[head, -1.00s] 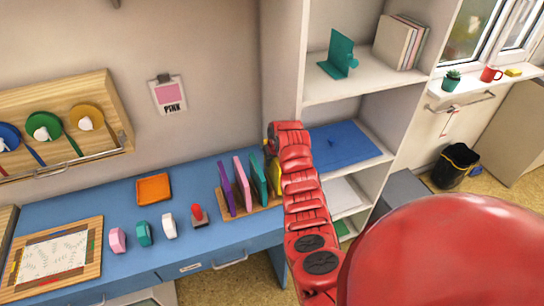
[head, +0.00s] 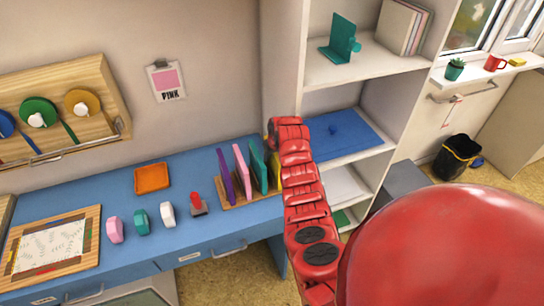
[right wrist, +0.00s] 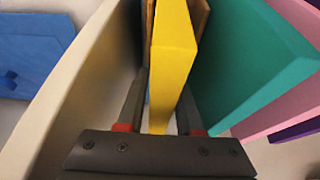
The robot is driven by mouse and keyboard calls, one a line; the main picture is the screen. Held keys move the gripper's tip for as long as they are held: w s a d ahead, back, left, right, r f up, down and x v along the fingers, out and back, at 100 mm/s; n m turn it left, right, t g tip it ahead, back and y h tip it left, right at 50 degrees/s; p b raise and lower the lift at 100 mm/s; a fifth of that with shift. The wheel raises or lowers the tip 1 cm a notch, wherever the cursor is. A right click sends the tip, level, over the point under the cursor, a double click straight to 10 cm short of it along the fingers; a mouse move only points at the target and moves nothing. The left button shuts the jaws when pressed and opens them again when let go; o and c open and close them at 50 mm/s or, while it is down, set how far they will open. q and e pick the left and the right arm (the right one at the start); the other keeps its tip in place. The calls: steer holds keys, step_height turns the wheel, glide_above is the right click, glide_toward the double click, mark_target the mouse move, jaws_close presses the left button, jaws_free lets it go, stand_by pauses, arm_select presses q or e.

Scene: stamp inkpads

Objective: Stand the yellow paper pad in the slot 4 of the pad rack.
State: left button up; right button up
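The yellow paper pad (head: 274,174) stands upright at the right end of the row in the head view, beside the teal pad (head: 258,168). The wooden pad rack (head: 233,205) also holds a pink pad (head: 242,172) and a purple pad (head: 226,176). In the right wrist view, my right gripper (right wrist: 164,92) has one finger on each side of the yellow pad (right wrist: 173,55), closed about it. Whether the pad's bottom rests in the slot is hidden. My right gripper is mostly hidden behind its arm in the head view. My left gripper is out of view.
A pale shelf wall (right wrist: 75,85) runs close to the left of the gripper in the right wrist view. The blue desk (head: 185,225) holds a red-handled stamp (head: 197,203), several small coloured blocks and an orange tray (head: 152,178).

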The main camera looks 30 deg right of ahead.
steer(key=shift+o, duration=1.4)
steer(key=shift+s+r, duration=0.15)
steer(key=shift+r, duration=0.25)
steer(key=b+v, duration=0.3)
steer(key=v, duration=0.6)
steer(key=shift+s+r, duration=0.1)
steer(key=shift+r, duration=0.05)
steer(key=p+v, duration=0.3)
steer(key=v, duration=0.2)
steer(key=shift+a+r, duration=0.1)
steer(key=shift+p+v, duration=0.45)
steer(key=shift+v, duration=0.55)
steer(key=shift+s, duration=0.15)
